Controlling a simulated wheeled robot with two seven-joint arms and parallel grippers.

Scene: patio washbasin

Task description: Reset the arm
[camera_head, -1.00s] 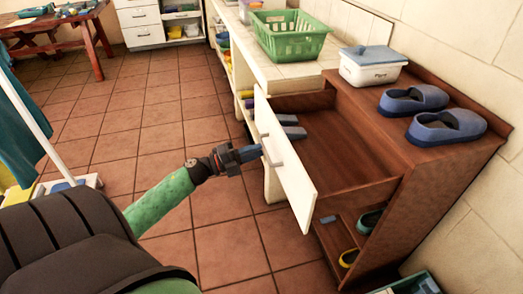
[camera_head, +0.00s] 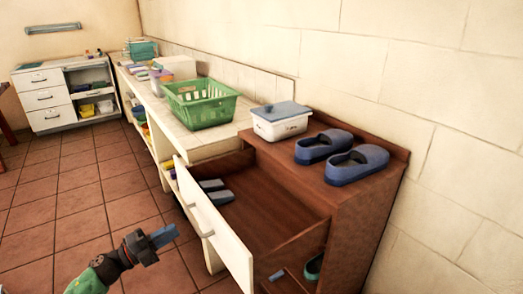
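My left gripper (camera_head: 168,235) is at the lower left, in front of the open drawer's white front (camera_head: 217,228). Its dark body carries blue fingers that show side-on as one shape, so I cannot tell whether they are open or shut. The fingertips are a little left of the drawer's handle (camera_head: 208,234), apart from it in the picture. Nothing is seen held. My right gripper is not in view.
The brown cabinet (camera_head: 350,215) bears blue clogs (camera_head: 357,166) and a lidded white box (camera_head: 280,124). Grey-blue items (camera_head: 215,190) lie in the open drawer. A green basket (camera_head: 202,108) stands on the tiled counter. Tiled floor (camera_head: 75,205) at left is clear.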

